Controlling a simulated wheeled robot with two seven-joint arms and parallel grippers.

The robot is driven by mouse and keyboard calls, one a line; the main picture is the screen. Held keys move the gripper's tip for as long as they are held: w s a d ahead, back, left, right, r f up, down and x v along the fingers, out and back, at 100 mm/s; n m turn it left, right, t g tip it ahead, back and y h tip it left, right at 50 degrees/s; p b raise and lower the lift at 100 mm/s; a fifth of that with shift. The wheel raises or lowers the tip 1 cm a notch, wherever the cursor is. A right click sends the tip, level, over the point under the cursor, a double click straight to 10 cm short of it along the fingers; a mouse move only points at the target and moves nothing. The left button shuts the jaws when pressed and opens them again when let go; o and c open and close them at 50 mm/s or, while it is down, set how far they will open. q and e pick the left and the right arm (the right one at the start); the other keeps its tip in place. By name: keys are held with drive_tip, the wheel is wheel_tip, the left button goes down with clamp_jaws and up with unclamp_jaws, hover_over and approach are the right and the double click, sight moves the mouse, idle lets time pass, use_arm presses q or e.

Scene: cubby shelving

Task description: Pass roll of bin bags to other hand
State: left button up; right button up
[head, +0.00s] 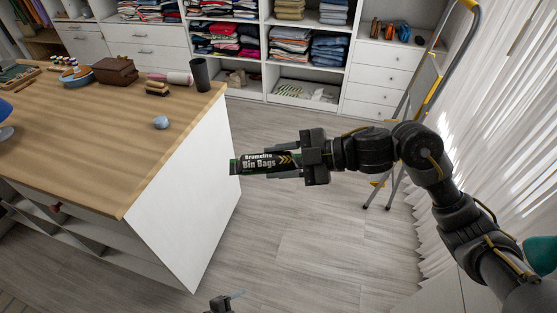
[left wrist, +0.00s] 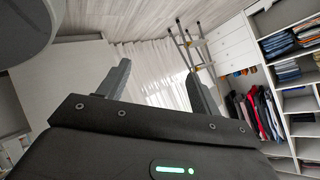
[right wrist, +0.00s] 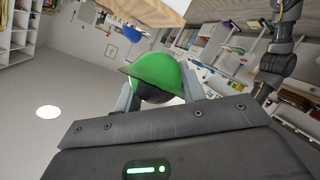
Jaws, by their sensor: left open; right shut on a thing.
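The roll of bin bags (head: 262,163) is black and green with a printed label. My right gripper (head: 285,162) is shut on it and holds it in the air, lying level and pointing left, beside the island's white end panel. In the right wrist view the green end of the roll (right wrist: 158,70) shows between the fingers (right wrist: 160,92). My left gripper shows only in part at the bottom edge of the head view (head: 225,302). In the left wrist view its fingers (left wrist: 155,85) stand wide apart with nothing between them.
A wooden-topped island (head: 95,140) with a white end panel (head: 190,200) stands at left. A dark cup (head: 200,74) and a small blue ball (head: 160,122) are on it. A stepladder (head: 405,125) stands at right by the curtains. The floor (head: 310,240) between is clear.

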use_arm(q)
drive_tip(key=s+a+f+n+g+y, duration=0.2)
drive_tip(key=s+a+f+n, duration=0.3)
drive_tip(key=s, duration=0.3)
drive_tip(key=s+a+f+n+g+y, duration=0.2)
drive_tip(key=s+a+f+n+y, duration=0.2)
drive_tip(key=s, duration=0.5)
drive_tip(key=s+a+f+n+g+y, duration=0.2)
drive_tip(key=s+a+f+n, duration=0.4)
drive_tip(key=s, duration=0.3)
drive_tip(key=shift+s+a+f+n+y, duration=0.15)
drive_tip(key=shift+s+f+n+y, duration=0.05)
drive_tip(key=shift+f+n+y, duration=0.35)
drive_tip(key=shift+r, duration=0.1)
